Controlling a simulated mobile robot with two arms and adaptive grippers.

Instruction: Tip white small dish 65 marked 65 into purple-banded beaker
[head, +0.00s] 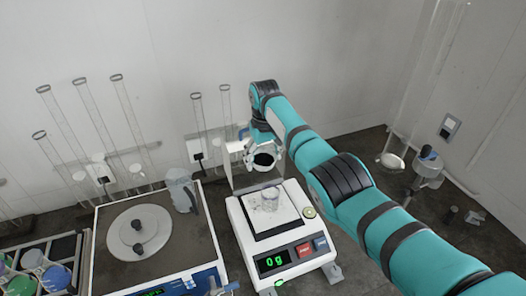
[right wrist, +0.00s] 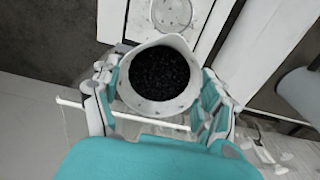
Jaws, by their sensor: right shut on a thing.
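The white small dish (right wrist: 178,107) is filled with dark granular material and has a pouring lip; no marking is legible. My right gripper (right wrist: 158,95) is shut on it, with a finger on either side. In the head view the dish (head: 277,153) is held up behind and above the balance, its dark contents in it. A clear beaker (head: 269,201) stands upright on the balance pan, in front of and below the dish. I cannot make out a purple band. My left gripper is not in view.
The balance (head: 290,252) reads 0 g. Tall glass tubes (head: 90,120) stand along the back wall. A rack with coloured caps (head: 40,262) is at lower left.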

